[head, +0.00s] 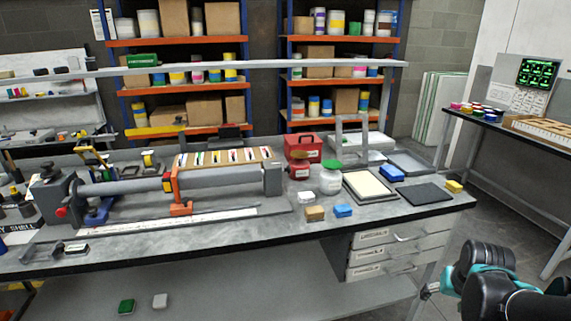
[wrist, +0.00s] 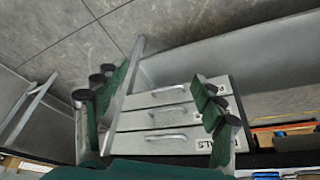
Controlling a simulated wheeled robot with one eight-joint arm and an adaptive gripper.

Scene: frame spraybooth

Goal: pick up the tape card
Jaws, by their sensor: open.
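I cannot single out the tape card for sure. A tan card with several coloured strips (head: 228,157) lies toward the back of the workbench, behind the long grey tube fixture; whether it is the tape card I cannot tell. My gripper (wrist: 155,105) is open and empty in the wrist view, with its dark green fingers on either side of the drawer fronts. In the head view, my gripper (head: 430,290) is low at the right, in front of the bench and below its top, well away from the strip card.
The workbench (head: 330,232) carries a red box (head: 303,148), a green-lidded jar (head: 331,178), a blue block (head: 343,211), a tan block (head: 315,213) and a dark mat (head: 424,193). Drawers (head: 385,255) hang under its right end. A side table (head: 515,130) stands right, across open floor.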

